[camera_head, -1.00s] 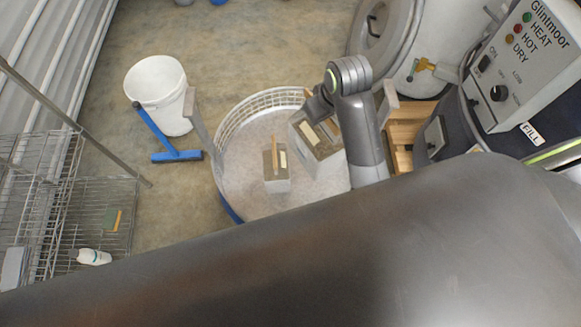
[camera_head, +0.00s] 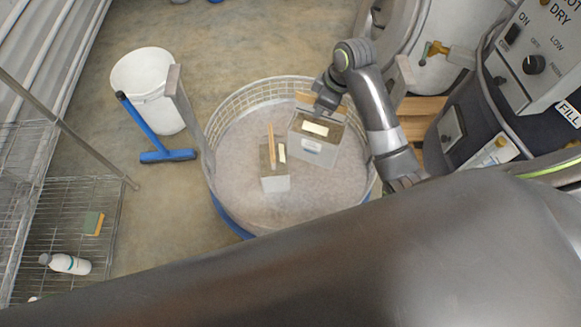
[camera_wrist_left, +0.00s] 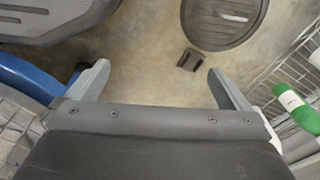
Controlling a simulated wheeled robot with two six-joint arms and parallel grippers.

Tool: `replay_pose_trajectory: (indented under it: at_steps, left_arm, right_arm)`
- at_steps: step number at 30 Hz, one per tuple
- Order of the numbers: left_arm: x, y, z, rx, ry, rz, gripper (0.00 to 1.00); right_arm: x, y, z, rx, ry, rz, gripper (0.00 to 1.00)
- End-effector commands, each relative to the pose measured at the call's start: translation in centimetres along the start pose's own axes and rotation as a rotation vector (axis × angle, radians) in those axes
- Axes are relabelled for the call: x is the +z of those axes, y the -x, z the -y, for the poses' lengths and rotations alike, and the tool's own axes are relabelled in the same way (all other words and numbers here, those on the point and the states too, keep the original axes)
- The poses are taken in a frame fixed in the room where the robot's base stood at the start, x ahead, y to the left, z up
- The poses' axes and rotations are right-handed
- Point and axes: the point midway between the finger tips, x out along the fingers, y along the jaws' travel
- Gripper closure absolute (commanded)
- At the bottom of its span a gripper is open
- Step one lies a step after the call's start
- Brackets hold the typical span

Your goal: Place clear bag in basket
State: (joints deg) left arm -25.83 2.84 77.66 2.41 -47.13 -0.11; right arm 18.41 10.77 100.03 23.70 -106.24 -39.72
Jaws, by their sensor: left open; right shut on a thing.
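The round basket (camera_head: 224,110) has a pale wire rim, a grey floor and a blue outer base. My right gripper (camera_head: 325,104) is shut on the top of a clear bag (camera_head: 318,150) with brown contents at the top, a pale lower part and a white label. This bag is upright within the basket's outline, toward its right back; whether its bottom touches the floor I cannot tell. A second, smaller bag (camera_head: 275,184) with a tan strip on top stands in the basket to its left. My left gripper (camera_wrist_left: 158,85) is open and empty in the left wrist view.
A white bucket (camera_head: 150,85) and a blue squeegee (camera_head: 150,135) are left of the basket. A wire rack (camera_head: 75,220) with a white bottle (camera_head: 70,264) stands at far left. The control panel (camera_head: 545,65) is at right. Bare floor lies between rack and basket.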

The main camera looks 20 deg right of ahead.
Motion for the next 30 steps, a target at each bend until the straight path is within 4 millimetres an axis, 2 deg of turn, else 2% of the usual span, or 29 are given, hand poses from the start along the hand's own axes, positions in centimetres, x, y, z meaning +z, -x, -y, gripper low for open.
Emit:
replay_pose_trajectory:
  at_steps: [1, 3, 18, 24, 30]
  left_arm:
    - [-0.2, -0.8, -0.1, 0.003, 0.002, -0.003, 0.00]
    - [-0.5, -1.0, -0.3, 0.006, 0.005, -0.003, 0.00]
    - [-1.8, -1.7, -1.1, 0.026, 0.017, 0.003, 0.00]
    - [-2.0, -1.6, -1.4, 0.033, 0.021, 0.005, 0.00]
    - [-2.1, -1.3, -1.6, 0.037, 0.022, 0.008, 0.00]
  right_arm:
    - [0.2, -1.1, -0.6, -0.001, 0.027, -0.003, 1.00]
    - [0.4, -1.9, -1.1, -0.011, 0.063, -0.003, 1.00]
    - [2.0, -7.2, -4.7, -0.077, 0.297, -0.001, 1.00]
    - [2.6, -8.6, -6.0, -0.098, 0.368, -0.001, 1.00]
    - [2.9, -9.1, -6.6, -0.109, 0.406, 0.000, 1.00]
